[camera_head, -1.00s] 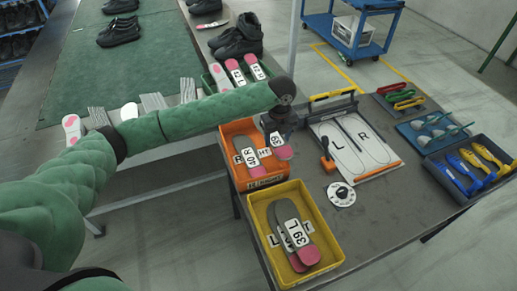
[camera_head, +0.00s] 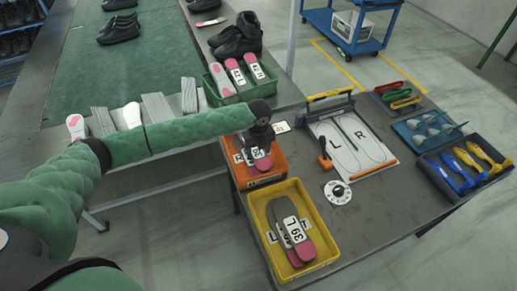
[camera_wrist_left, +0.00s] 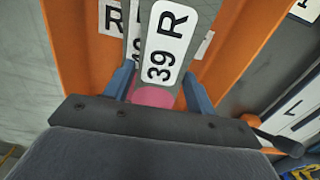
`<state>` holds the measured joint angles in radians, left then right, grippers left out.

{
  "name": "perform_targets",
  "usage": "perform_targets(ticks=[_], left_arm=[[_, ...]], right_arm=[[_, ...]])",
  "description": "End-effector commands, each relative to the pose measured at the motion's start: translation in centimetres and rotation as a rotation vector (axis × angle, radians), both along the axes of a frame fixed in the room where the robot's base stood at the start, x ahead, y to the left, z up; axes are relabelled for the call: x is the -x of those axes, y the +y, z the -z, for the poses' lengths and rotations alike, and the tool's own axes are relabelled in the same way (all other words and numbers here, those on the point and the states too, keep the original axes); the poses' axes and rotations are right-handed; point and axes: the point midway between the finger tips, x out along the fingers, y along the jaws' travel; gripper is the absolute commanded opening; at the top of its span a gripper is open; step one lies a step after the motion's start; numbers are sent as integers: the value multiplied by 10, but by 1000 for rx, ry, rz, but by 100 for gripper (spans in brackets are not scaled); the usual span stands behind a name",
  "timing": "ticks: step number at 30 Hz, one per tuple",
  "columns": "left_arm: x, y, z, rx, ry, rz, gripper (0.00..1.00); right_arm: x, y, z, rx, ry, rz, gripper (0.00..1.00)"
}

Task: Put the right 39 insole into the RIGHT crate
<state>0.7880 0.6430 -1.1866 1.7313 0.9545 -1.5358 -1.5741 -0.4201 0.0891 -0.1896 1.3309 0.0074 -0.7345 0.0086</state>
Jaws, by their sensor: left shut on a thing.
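The right insole labelled "39 R" (camera_wrist_left: 165,45), grey with a pink heel, is in my left gripper (camera_wrist_left: 158,88); its pink heel also shows in the head view (camera_head: 263,164). The left gripper (camera_head: 262,142) is shut on it, over the orange crate (camera_head: 268,180). The insole is over or inside this crate; I cannot tell whether it touches the contents. Another insole with an "R" label (camera_wrist_left: 112,17) lies in the orange crate, partly hidden by the held one. The gripper hides the crate's far part. My right gripper is not in view.
A yellow crate (camera_head: 334,247) with a "39 L" insole (camera_head: 293,232) stands in front. A green crate (camera_head: 238,97) with several insoles is behind. A white L/R board (camera_head: 350,145), an orange-handled tool (camera_head: 325,157) and a round dial (camera_head: 338,192) lie to the right.

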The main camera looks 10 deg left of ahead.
Motion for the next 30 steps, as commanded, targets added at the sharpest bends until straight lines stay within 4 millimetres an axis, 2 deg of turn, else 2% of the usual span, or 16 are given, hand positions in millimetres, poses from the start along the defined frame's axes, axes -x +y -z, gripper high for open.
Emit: perform_targets(ticks=[24,25,27,30], left_arm=[[0,0,12,0,0,0,34],[0,0,12,0,0,0,62],[0,0,12,0,0,0,75],[0,0,12,0,0,0,78]], right_arm=[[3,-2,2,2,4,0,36],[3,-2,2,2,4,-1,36],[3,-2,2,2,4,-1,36],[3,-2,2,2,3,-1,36]])
